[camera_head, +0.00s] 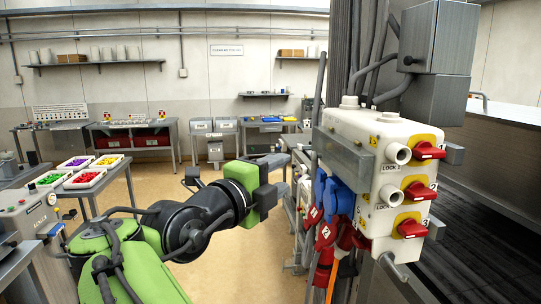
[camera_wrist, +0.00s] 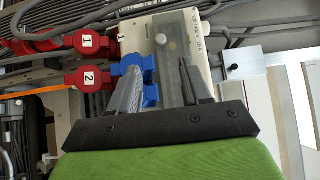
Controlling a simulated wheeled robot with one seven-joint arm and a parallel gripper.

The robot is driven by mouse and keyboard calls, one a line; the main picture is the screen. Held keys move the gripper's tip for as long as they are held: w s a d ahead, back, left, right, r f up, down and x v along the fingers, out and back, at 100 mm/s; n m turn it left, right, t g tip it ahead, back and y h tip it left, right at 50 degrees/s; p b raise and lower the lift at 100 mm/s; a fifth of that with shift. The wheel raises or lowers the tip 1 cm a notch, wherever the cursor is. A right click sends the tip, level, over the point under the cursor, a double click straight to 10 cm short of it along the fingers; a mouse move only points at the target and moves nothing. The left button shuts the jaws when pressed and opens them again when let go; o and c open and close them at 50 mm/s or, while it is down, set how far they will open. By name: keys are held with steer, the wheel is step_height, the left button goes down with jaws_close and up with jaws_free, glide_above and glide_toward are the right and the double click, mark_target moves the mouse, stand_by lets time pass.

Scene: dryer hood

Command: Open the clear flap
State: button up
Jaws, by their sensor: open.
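The clear flap (camera_head: 345,157) is a see-through grey cover on the left-hand side of the white switch box (camera_head: 380,128). It appears to lie down over that face. In the wrist view the flap (camera_wrist: 172,45) is ahead of the fingers, overlapped by the right finger. My gripper (camera_head: 283,176) is open and empty, left of the box and apart from the flap in the head view. In the wrist view my gripper (camera_wrist: 160,66) has its fingers spread, the left one in front of a blue plug. Any gap between fingertips and flap is hard to judge.
Blue plugs (camera_head: 332,193) and red plugs (camera_head: 326,236) with cables hang below the flap. Red rotary switches (camera_head: 429,151) stick out on the box's right face. A grey metal box (camera_head: 440,37) stands above. The floor left of the box is open.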

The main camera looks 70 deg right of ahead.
mark_target(312, 157)
steer(key=p+x, duration=0.1)
steer(key=x, duration=0.4)
steer(key=p+x, duration=0.2)
steer(key=x, duration=0.3)
steer(key=shift+s+d+r+p, duration=0.15)
steer(key=shift+d+r+p, duration=0.05)
steer(key=shift+d+p, duration=0.1)
steer(key=shift+s+d+f, duration=0.1)
steer(key=shift+s+d, duration=0.05)
steer(key=shift+d, duration=0.2)
steer(key=shift+f, duration=0.1)
jaws_close()
